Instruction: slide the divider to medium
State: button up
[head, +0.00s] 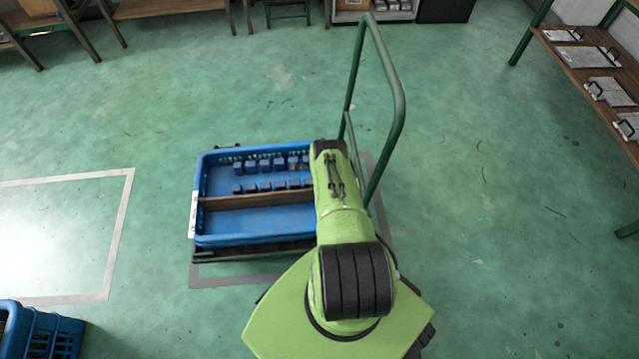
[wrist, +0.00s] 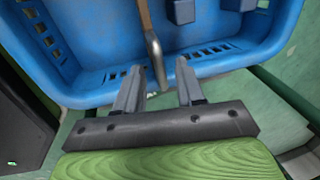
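The blue tray (head: 275,239) sits on a low cart, and the brown divider (head: 235,202) runs left to right across it. Two rows of small blue blocks (head: 265,166) lie behind the divider. In the wrist view the divider (wrist: 144,14) ends in a rounded grey piece (wrist: 155,58) near the blue tray wall (wrist: 95,88). My gripper (wrist: 158,65) is open, one finger on each side of this grey end, with visible gaps. In the head view my arm hides the gripper and the divider's right end.
The cart's green push handle (head: 398,105) rises just right of the tray. Another blue crate (head: 45,335) is at the lower left. A shelf table (head: 590,70) stands at the far right. The floor left of the cart is clear, with a white marked area.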

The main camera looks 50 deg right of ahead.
jog(key=shift+r, duration=0.1)
grip_shut()
jog(key=s+a+p, duration=0.4)
jog(key=shift+s, duration=0.35)
